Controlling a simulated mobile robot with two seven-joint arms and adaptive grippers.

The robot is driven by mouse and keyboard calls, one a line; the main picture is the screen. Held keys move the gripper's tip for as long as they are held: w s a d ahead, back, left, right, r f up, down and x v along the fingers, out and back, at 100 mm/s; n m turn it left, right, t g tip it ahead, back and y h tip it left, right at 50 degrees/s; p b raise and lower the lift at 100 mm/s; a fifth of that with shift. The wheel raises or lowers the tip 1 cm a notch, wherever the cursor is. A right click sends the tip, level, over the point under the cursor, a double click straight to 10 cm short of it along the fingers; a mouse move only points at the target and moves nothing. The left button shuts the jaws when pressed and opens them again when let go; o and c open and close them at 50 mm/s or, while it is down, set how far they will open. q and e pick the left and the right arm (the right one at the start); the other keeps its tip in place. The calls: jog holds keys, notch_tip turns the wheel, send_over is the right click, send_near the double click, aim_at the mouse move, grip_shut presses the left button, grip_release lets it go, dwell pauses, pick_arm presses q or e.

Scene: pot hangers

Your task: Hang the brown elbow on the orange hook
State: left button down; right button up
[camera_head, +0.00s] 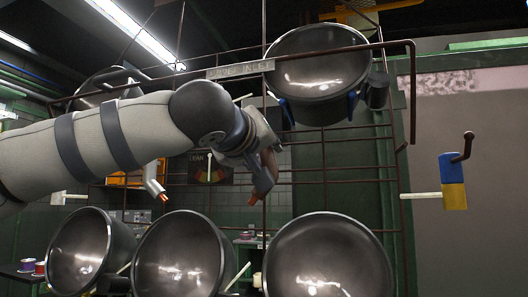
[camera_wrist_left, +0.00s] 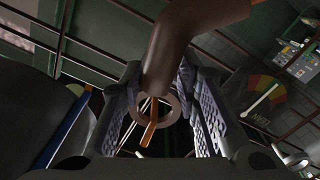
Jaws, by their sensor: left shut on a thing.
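My left gripper (camera_head: 262,172) is in front of the wire rack, right of the middle, shut on the brown elbow (camera_head: 269,164). In the left wrist view the brown elbow (camera_wrist_left: 170,50) is a bent tube between the two ridged fingers of the gripper (camera_wrist_left: 160,105), its round open end facing the camera. A thin orange rod (camera_wrist_left: 149,125), seemingly the orange hook, shows at that opening and overlaps its lower rim; I cannot tell whether it passes inside. In the head view an orange tip (camera_head: 253,199) shows just below the gripper. My right gripper is not in view.
Large dark pots hang at the top right (camera_head: 318,75) and along the bottom (camera_head: 180,255). White pegs (camera_head: 421,195) stick out of the rack. A blue and yellow block (camera_head: 452,182) with a brown bent piece is at the right. A pale piece with an orange tip (camera_head: 153,180) is left of my gripper.

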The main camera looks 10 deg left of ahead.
pick_arm(q)
jog(key=c, duration=1.1)
grip_release()
